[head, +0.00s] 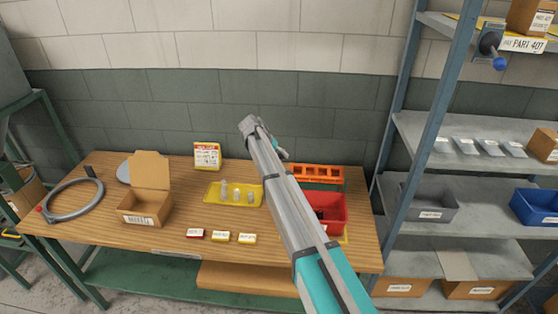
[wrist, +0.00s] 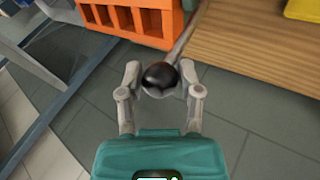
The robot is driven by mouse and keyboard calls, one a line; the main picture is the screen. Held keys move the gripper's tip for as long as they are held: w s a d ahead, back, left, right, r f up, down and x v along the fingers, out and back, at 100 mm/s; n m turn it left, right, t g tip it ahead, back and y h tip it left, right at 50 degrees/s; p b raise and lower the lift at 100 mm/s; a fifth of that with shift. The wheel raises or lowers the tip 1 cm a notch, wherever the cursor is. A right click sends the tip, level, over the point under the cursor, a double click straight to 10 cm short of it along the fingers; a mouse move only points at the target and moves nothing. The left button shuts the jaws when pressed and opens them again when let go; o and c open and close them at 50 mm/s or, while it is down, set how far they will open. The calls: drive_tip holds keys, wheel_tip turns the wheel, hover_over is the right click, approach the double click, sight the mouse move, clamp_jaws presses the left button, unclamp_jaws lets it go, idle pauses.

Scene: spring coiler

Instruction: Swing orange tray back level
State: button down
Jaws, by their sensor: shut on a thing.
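The orange tray (head: 318,173) with several compartments is at the back right of the workbench in the head view, partly behind my arm. Its near end also shows at the top of the wrist view (wrist: 130,18). Whether it is tilted or level is hard to tell. A grey rod (wrist: 182,38) beside the tray ends in a black ball knob (wrist: 160,77). My gripper (wrist: 161,82) is shut on this knob, one finger on each side. In the head view my arm hides the knob and most of the gripper.
The wooden workbench (head: 95,217) carries a red bin (head: 333,207), a yellow tray (head: 213,191) with small items, an open cardboard box (head: 145,205) and a grey ring (head: 70,200). A metal shelf rack (head: 405,160) stands close on the right.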

drive_tip(key=shift+w+d+f+b, duration=0.1)
drive_tip(key=shift+w+f+b, duration=0.15)
drive_tip(key=shift+w, duration=0.65)
drive_tip(key=shift+w+d+f+b, duration=0.1)
drive_tip(key=shift+w+f+b, duration=0.15)
drive_tip(key=shift+w, duration=0.6)
drive_tip(key=shift+c, duration=1.4)
unclamp_jaws()
drive_tip(key=shift+s, duration=0.1)
